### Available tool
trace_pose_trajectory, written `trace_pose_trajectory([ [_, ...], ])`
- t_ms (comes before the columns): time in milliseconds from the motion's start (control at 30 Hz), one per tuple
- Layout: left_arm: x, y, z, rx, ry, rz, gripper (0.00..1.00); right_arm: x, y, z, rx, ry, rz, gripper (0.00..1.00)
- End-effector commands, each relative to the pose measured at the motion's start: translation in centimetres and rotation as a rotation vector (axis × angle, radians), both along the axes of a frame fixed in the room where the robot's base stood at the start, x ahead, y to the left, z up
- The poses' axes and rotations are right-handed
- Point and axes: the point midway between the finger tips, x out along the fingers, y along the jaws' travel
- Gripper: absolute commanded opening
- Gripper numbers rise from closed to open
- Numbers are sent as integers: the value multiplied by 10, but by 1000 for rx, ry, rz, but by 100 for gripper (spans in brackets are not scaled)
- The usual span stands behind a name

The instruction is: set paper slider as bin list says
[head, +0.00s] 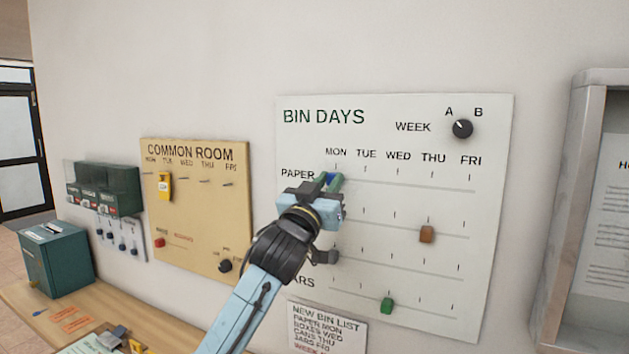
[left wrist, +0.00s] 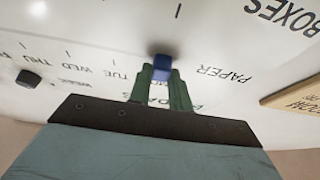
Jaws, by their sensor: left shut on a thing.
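The white BIN DAYS board (head: 400,110) hangs on the wall, with rows of slots under MON to FRI. My left gripper (head: 330,181) is at the left end of the PAPER row, below MON. It is shut on the blue paper slider (head: 329,178), mostly hidden in the head view. In the left wrist view the blue slider (left wrist: 161,64) sits between the green fingers (left wrist: 163,88), near the word PAPER. The bin list (head: 327,325) below the board reads PAPER MON, BOXES WED, CANS THU, JARS FRI; its last line is unclear. My right gripper is out of view.
A brown slider (head: 426,234) and a green slider (head: 387,306) sit lower on the board. The week knob (head: 462,128) is at upper right. A COMMON ROOM board (head: 195,215) hangs left, above a wooden counter (head: 32,300) with a green box (head: 55,258). A grey case (head: 560,220) stands right.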

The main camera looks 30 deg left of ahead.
Motion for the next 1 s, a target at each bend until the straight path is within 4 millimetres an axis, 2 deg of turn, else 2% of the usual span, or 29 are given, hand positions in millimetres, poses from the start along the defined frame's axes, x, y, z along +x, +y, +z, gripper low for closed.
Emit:
trace_pose_trajectory([
  [300,2,2,0,-3,1,-1,0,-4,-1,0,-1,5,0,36],
  [333,2,2,0,-3,1,0,21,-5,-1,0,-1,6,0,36],
  [500,1,3,0,-3,1,1,42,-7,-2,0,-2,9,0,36],
  [833,-1,2,-2,-2,0,-1,42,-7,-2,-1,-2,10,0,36],
  [1000,-18,0,-11,-3,0,-1,42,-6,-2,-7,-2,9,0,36],
])
